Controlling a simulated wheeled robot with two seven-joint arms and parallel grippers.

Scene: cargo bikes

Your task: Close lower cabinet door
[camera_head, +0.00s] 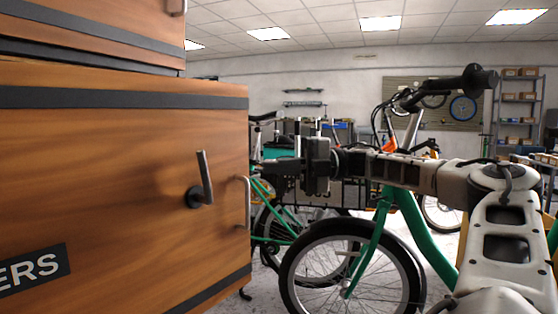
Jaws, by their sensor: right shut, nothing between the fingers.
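The lower cabinet door (120,150) is a large wooden panel with black bands, filling the left of the head view. It carries a dark lever handle (198,182) and a pale pull handle (244,200) near its right edge. Whether the door stands ajar cannot be told from this view. My right gripper (262,168) comes in from the right, level with the pull handle, its fingers pointing left towards the door's right edge. It is shut and empty. Whether it touches the door is unclear. My left gripper is out of view.
An upper wooden section (90,35) with its own handle sits above the door. A green cargo bike (400,220) with a large front wheel stands behind my right arm. Shelves (520,105) stand at the far right. Some pale floor shows below the bikes.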

